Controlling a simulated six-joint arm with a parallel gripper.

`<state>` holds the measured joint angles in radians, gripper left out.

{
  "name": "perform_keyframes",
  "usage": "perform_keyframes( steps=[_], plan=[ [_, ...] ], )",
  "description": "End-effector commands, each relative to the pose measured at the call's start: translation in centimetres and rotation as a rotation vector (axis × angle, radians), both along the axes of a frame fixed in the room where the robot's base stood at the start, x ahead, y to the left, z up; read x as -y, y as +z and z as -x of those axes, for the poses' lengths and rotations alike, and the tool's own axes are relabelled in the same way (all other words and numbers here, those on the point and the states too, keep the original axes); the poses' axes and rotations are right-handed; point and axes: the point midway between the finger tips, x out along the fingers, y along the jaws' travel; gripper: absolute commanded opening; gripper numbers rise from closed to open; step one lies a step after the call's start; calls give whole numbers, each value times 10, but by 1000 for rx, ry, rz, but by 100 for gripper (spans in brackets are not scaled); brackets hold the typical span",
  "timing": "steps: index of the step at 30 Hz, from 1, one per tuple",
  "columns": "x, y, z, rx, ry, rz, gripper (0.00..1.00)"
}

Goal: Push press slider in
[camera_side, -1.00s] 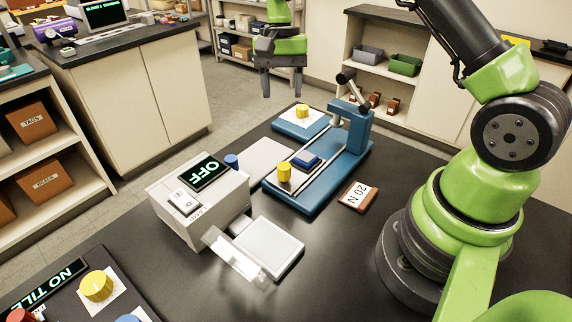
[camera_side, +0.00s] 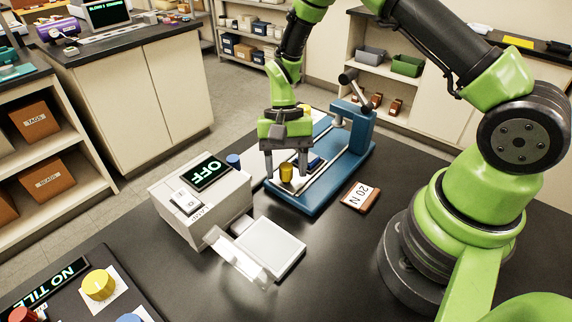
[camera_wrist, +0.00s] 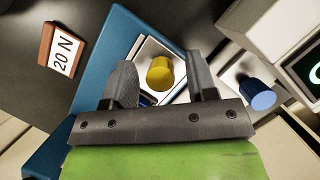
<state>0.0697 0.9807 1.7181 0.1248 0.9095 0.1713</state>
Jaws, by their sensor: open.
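The blue press (camera_side: 355,147) stands on the black bench with two pale rails and an upright post with a lever. Its slider carries a yellow knob (camera_side: 286,172) at the end away from the post, with a small blue block (camera_side: 314,162) behind it. In the wrist view the yellow knob (camera_wrist: 160,74) shows on a pale plate. My gripper (camera_side: 286,166) is open and low over that end of the slider, one finger on each side of the knob. In the wrist view a gap shows between the knob and each finger of the gripper (camera_wrist: 160,62).
A white box (camera_side: 200,190) reading OFF, with a blue knob (camera_side: 233,161) behind it, stands left of the press. A pale pad (camera_side: 269,247) with a clear flap lies in front. A tag reading 20 N (camera_side: 361,196) lies right of the press.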

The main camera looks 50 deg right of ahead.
Motion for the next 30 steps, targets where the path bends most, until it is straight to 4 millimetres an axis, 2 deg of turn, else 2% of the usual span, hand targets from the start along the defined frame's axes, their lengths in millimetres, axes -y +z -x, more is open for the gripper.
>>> perform_keyframes(
  steps=[8,12,15,19,21,30],
  plan=[
    [0,-1,0,1,0,1,52],
    [0,-1,0,1,0,1,20],
    [0,-1,0,1,0,0,0],
    [1,-1,0,1,-1,0,0],
    [8,-1,-1,1,-4,0,0],
    [71,-1,-1,4,-7,0,0]
  ],
)
